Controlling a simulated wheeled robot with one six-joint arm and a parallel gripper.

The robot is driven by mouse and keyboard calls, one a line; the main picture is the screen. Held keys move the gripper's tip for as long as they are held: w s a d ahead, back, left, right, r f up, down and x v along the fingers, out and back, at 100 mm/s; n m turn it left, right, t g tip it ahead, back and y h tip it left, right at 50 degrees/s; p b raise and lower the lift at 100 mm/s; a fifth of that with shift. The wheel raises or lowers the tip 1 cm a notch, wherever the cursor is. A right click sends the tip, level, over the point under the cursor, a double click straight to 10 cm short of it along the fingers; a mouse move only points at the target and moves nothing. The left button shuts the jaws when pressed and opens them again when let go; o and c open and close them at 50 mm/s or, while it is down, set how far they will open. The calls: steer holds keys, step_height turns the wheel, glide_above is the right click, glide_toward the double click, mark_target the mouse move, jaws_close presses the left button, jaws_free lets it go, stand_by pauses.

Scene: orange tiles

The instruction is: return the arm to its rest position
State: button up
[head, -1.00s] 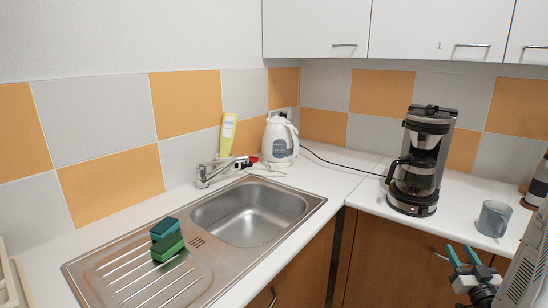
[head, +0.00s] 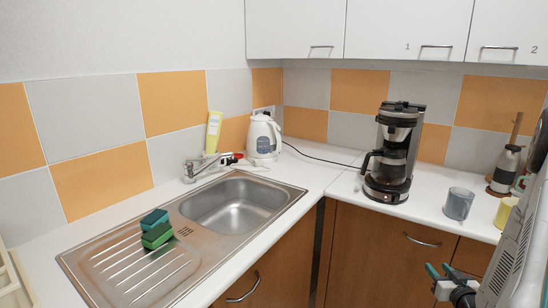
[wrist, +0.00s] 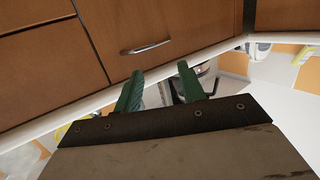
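My gripper (head: 438,271) is low at the right of the head view, in front of the wooden cabinet doors and below the counter edge. My grey arm (head: 522,245) rises from it along the right edge. In the wrist view my gripper (wrist: 160,82) shows two green fingers standing apart with nothing held between them. A cabinet front with a metal handle lies beyond the fingertips.
The white counter (head: 330,200) holds a coffee maker (head: 393,155), a grey-blue mug (head: 459,204), a yellow mug (head: 503,213) and a white kettle (head: 263,138). Sponges (head: 155,229) lie by the sink (head: 235,205). Wooden cabinet doors (head: 375,255) stand close to my gripper.

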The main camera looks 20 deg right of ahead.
step_height(320, 180, down, 4)
steer(key=s+g, duration=0.3)
steer(key=g, duration=0.3)
steer(key=s+a+r+n+g+y, duration=0.1)
steer(key=s+a+r, duration=0.4)
steer(key=a+r, duration=0.5)
steer(key=s+a+r+n+g+y, duration=0.1)
steer(key=s+a+r+g, duration=0.3)
steer(key=a+r, duration=0.7)
steer(key=s+a+r+n+g+y, duration=0.1)
steer(key=s+a+r+g+y, duration=0.2)
steer(key=s+a+r, duration=0.3)
steer(key=shift+s+a+r+n, duration=0.4)
steer(key=shift+a+r, duration=1.8)
steer(key=shift+a, duration=3.1)
